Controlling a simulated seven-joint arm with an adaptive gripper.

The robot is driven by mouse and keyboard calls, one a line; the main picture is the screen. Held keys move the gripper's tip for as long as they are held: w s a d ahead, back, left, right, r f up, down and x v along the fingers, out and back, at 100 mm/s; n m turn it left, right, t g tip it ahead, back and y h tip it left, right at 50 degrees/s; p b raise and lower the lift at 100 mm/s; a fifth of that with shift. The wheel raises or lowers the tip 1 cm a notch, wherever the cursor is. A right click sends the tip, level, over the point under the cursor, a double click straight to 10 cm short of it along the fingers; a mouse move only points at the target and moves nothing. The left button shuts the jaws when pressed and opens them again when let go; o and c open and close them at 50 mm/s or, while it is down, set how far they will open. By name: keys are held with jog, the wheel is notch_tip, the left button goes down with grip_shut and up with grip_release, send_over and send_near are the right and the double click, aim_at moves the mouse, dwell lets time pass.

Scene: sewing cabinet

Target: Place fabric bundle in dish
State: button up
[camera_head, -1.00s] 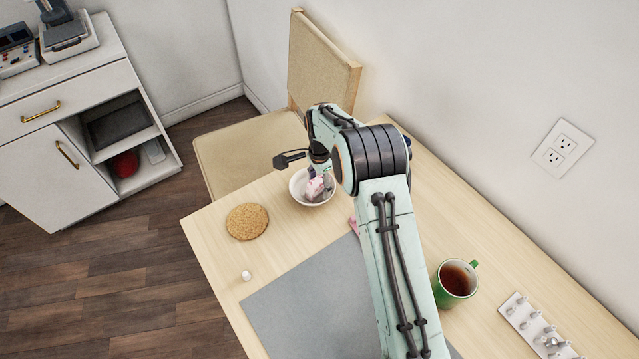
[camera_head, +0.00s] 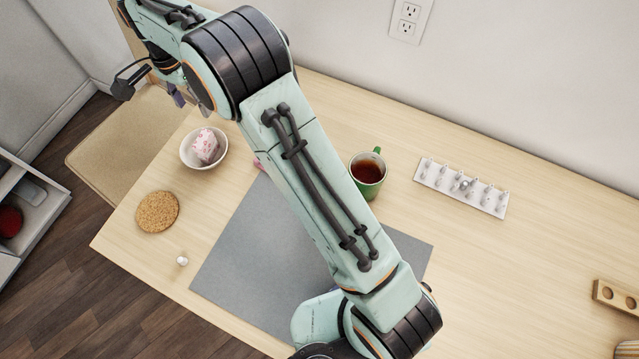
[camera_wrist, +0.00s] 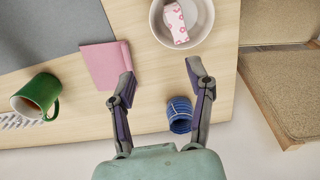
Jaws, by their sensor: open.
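The fabric bundle (camera_head: 204,146), white with a pink pattern, lies inside the white dish (camera_head: 186,160) near the table's left end. In the wrist view the bundle (camera_wrist: 175,22) rests in the dish (camera_wrist: 207,27), touching its inside. My gripper (camera_wrist: 160,75) is open and empty, its two fingers spread apart and clear of the dish. In the head view my gripper (camera_head: 178,92) is raised beyond the dish, partly hidden by my arm.
A cork coaster (camera_head: 157,212) and a small white piece (camera_head: 182,261) lie left of a grey mat (camera_head: 232,262).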

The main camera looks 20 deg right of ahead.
jog(key=s+d+r+n, duration=0.5)
jog(key=s+d+r, duration=0.4)
jog(key=s+d, duration=0.45)
jog(key=s+d+f+n, duration=0.1)
jog(key=s+n, duration=0.1)
jog(key=s, duration=0.7)
jog(key=s+d+f+n, duration=0.1)
jog(key=s+n, duration=0.1)
jog(key=s, duration=0.7)
jog(key=shift+d+f+n+y, duration=0.35)
jog(key=shift+d+n+y, duration=0.05)
